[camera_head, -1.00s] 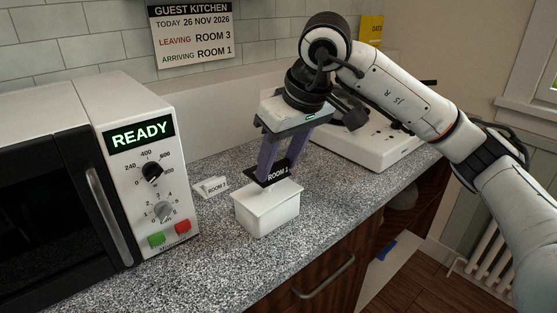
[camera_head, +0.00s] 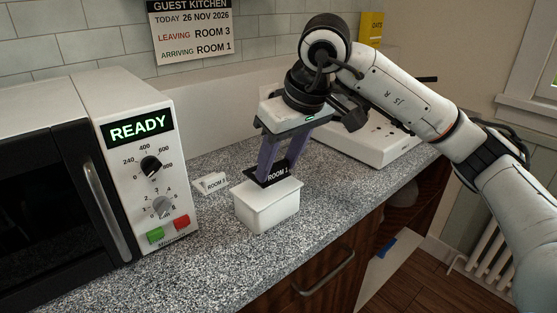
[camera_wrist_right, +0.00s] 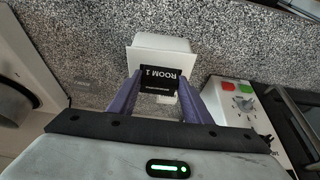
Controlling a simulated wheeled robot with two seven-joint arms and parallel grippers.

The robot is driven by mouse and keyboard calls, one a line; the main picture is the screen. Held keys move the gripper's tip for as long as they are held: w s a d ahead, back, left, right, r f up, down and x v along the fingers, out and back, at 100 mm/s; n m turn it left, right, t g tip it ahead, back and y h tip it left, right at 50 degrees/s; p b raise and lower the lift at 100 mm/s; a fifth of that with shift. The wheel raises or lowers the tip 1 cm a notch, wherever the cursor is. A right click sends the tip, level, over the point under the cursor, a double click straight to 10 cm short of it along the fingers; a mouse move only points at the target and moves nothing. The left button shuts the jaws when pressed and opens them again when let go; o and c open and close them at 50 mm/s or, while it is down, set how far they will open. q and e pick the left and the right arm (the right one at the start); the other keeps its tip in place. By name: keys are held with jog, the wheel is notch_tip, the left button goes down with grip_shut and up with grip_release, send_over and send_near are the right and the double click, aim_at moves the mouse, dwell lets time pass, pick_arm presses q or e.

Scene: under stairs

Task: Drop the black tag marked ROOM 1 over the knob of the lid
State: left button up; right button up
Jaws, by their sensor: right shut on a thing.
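The black tag marked ROOM 1 (camera_head: 277,174) is between the fingertips of my right gripper (camera_head: 279,169), which is shut on it. The tag also shows in the right wrist view (camera_wrist_right: 159,79), with purple fingers at both sides. It is just above or at the lid (camera_head: 243,190) of a small white box (camera_head: 268,210). The knob is hidden behind the tag and fingers, so I cannot tell whether the tag is around it or touching the lid. My left gripper is not in view.
A white tag marked ROOM with an unclear number (camera_head: 211,183) lies on the speckled counter (camera_head: 205,245), left of the box. A microwave (camera_head: 155,165) stands further left. A white appliance (camera_head: 365,145) is behind at right. The counter's front edge is close to the box.

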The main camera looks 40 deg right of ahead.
jog(key=shift+f+b, duration=0.3)
jog(key=shift+f, duration=0.2)
jog(key=o, duration=1.7)
notch_tip(320, 180, up, 7)
jog(key=p, duration=0.6)
